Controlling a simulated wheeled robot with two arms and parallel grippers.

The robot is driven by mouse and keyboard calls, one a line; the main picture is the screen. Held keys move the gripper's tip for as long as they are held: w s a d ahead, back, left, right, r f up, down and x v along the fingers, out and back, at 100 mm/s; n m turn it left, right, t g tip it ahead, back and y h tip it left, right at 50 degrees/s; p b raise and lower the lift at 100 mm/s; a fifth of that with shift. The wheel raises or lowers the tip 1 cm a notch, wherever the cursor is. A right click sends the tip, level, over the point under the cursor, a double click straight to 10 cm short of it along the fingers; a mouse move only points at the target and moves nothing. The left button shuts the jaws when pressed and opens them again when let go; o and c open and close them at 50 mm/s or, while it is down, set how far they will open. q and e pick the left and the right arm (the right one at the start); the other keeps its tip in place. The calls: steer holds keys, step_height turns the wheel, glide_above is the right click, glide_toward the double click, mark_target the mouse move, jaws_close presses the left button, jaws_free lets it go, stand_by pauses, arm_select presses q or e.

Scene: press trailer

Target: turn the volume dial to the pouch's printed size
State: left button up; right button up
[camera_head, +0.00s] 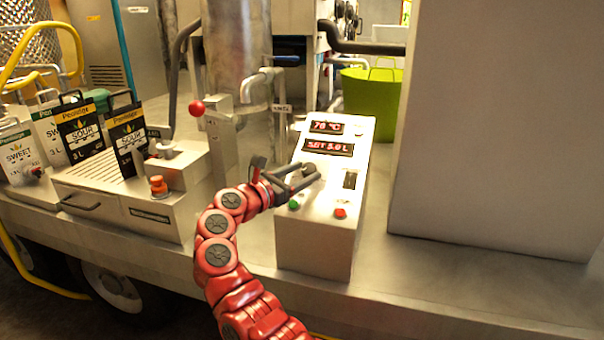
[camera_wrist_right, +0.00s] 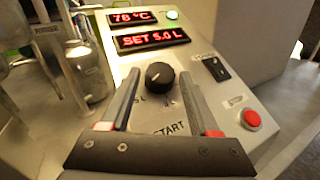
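The black round volume dial (camera_wrist_right: 160,76) sits on the sloping face of the control box (camera_head: 318,240). The upper display reads 78 °C and the lower display (camera_wrist_right: 153,39) reads SET 5.0 L. My right gripper (camera_head: 314,172) is open, its fingers on either side of the dial; contact cannot be told. In the wrist view its fingers (camera_wrist_right: 160,88) frame the dial, and the scale marks below are partly hidden. A black SOUR pouch (camera_head: 80,130) reads 3 L. Another SOUR pouch (camera_head: 128,132) stands at the filling station, its size mostly hidden. My left gripper is out of view.
A red button (camera_wrist_right: 251,119) and a black switch (camera_wrist_right: 215,69) lie right of the dial. A green button (camera_head: 293,205) is on the box's front left. A red-knobbed lever (camera_head: 197,108) stands left. A large pale cabinet (camera_head: 495,130) is right, with bare counter between.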

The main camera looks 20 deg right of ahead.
jaws_close()
